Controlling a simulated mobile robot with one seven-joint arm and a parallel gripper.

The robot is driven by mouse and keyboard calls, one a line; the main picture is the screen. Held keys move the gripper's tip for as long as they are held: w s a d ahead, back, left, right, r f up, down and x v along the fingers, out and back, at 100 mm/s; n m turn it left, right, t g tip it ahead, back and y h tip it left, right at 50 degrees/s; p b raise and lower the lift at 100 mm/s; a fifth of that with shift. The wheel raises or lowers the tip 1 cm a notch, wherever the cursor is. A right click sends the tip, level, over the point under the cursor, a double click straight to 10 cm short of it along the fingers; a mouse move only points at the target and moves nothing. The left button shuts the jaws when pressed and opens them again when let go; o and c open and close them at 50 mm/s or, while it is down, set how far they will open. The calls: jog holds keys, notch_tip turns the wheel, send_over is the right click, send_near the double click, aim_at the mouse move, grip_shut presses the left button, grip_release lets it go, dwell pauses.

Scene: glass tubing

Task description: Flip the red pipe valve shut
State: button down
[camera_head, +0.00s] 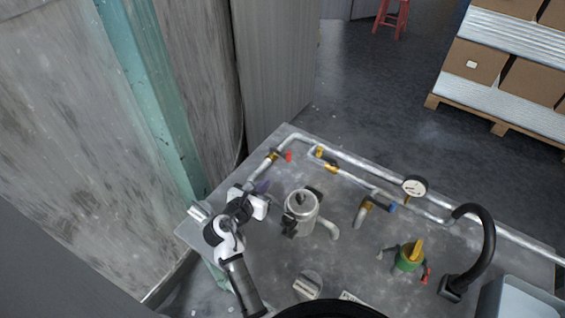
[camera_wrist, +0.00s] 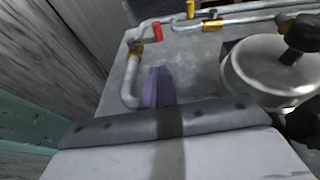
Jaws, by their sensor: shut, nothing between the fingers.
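The red pipe valve handle (camera_head: 288,156) sits beside a brass fitting (camera_head: 272,155) on the silver pipe near the table's far left corner. In the wrist view, the red handle (camera_wrist: 157,30) shows at the top, slightly left of centre, and the brass fitting (camera_wrist: 137,50) is left of it. My gripper (camera_head: 263,186) is on the near side of the valve, apart from it. Its purple fingers (camera_wrist: 158,82) are shut together and empty, and point toward the valve. The silver pipe (camera_wrist: 129,80) runs just left of the fingers.
A silver metal pot (camera_head: 301,212) stands right of my gripper. A gauge (camera_head: 414,187), a black curved tap (camera_head: 484,235) and a green-yellow fitting (camera_head: 411,255) are farther right on the grey table (camera_head: 330,245). A teal post (camera_head: 150,75) stands left of the table.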

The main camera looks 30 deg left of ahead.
aim_at(287, 158)
jog(key=x, duration=0.4)
jog(key=p+x, duration=0.1)
jog(key=x, duration=0.3)
jog(key=r+p+x, duration=0.1)
jog(key=x, duration=0.3)
jog(key=shift+w+a, duration=0.15)
jog(key=shift+w, duration=0.2)
